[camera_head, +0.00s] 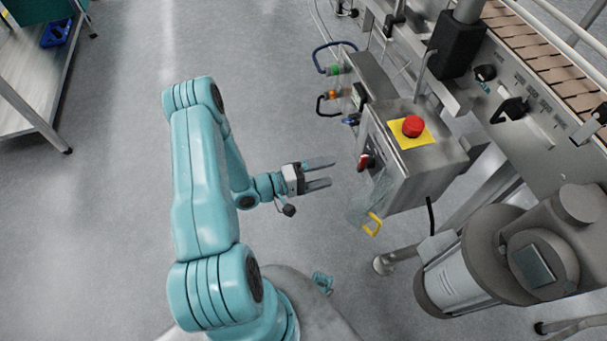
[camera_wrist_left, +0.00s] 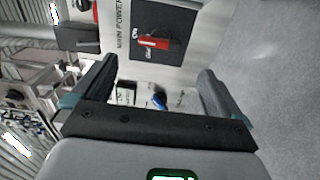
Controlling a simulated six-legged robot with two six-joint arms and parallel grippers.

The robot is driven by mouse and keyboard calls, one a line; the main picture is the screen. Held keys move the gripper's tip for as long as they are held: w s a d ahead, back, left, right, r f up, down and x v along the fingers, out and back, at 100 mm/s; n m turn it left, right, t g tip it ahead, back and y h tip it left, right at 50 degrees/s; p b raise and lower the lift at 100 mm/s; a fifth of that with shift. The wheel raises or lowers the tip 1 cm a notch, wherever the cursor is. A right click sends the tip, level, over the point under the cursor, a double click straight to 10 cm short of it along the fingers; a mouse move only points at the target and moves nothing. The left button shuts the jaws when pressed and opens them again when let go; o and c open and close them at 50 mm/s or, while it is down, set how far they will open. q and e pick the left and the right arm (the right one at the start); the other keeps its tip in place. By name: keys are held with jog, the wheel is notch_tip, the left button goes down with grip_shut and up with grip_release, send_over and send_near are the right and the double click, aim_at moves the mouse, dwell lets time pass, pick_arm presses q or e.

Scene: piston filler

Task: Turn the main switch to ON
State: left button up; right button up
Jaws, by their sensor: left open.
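The main switch shows as a red handle (camera_head: 364,162) on the side of the grey control box (camera_head: 408,185). In the left wrist view the red handle (camera_wrist_left: 152,42) sits on a black plate (camera_wrist_left: 176,22), beside sideways lettering that includes "POWER". Small ON and OFF marks are beside the handle; which one it points at is hard to tell. My left gripper (camera_head: 332,172) is open and empty, facing the switch with a gap between. In its wrist view the fingers (camera_wrist_left: 158,72) lie either side of the handle's line, not touching it. My right gripper is not in view.
A red emergency button (camera_head: 412,126) on a yellow plate tops the box. A yellow-handled part (camera_head: 373,224) hangs below the switch. Green, orange and blue fittings (camera_head: 335,70) are behind it. A conveyor (camera_head: 535,45) runs at right. The floor left of the box is clear.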

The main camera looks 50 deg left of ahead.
pick_arm(q)
jog(key=v, duration=0.6)
dwell(0.3)
